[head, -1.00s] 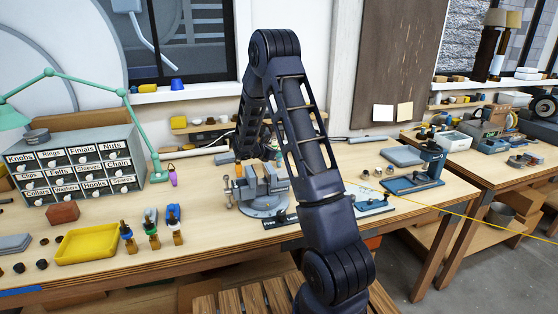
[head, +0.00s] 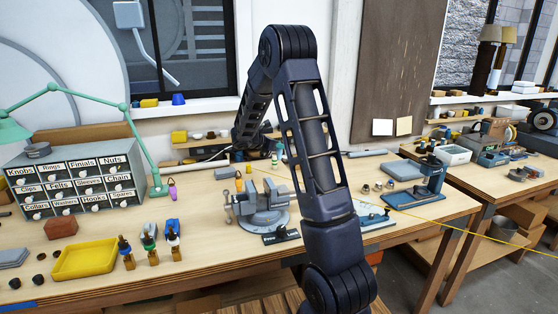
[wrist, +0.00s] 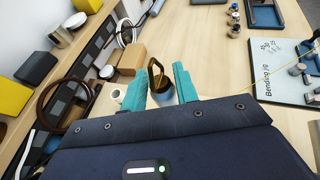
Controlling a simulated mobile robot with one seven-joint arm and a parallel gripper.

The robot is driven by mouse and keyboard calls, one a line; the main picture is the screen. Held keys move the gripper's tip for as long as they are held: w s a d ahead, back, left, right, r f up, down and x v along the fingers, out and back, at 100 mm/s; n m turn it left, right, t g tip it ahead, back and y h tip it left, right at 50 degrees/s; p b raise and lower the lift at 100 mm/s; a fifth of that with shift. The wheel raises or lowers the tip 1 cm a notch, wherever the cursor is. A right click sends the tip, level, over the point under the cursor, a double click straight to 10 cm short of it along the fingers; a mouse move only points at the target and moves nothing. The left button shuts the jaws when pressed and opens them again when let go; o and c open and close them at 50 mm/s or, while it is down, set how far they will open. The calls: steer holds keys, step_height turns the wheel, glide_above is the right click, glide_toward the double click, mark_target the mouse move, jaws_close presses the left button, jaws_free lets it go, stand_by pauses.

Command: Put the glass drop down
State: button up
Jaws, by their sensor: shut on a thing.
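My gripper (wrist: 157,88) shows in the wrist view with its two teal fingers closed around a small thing. That thing, which looks like the glass drop (wrist: 163,98), has a pale bluish part between the fingers and a brass-brown loop (wrist: 155,74) standing above it. Its lower end is hidden, and I cannot tell whether it touches the bench. In the head view my arm reaches over the vise (head: 262,205) to the back of the bench, and the held thing cannot be made out there. A small purple piece (head: 172,192) sits beside the green lamp's base.
A white roll (wrist: 118,96) stands close left of my fingers. Cardboard boxes (wrist: 131,58) and a dark cable coil (wrist: 62,108) are further left. The bending jig (wrist: 285,68) lies right. Bare bench top lies between fingers and jig. A yellow tray (head: 85,259) is at front left.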

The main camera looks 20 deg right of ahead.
step_height(320, 180, up, 8)
steer(key=shift+r, duration=0.1)
steer(key=shift+d+r, duration=0.1)
steer(key=shift+d, duration=0.15)
steer(key=d+f+m+g, duration=0.2)
steer(key=d+f+g, duration=0.1)
steer(key=d, duration=1.9)
steer(key=m+g, duration=0.2)
glide_above(357, 183)
steer(key=f, duration=0.2)
steer(key=shift+h, duration=0.4)
steer(key=f, duration=1.9)
steer(key=shift+s+a+f, duration=0.1)
steer(key=shift+s+f, duration=0.1)
steer(key=shift+f, duration=0.15)
steer(key=shift+f, duration=0.15)
steer(key=o, duration=0.9)
steer(key=shift+o, duration=0.2)
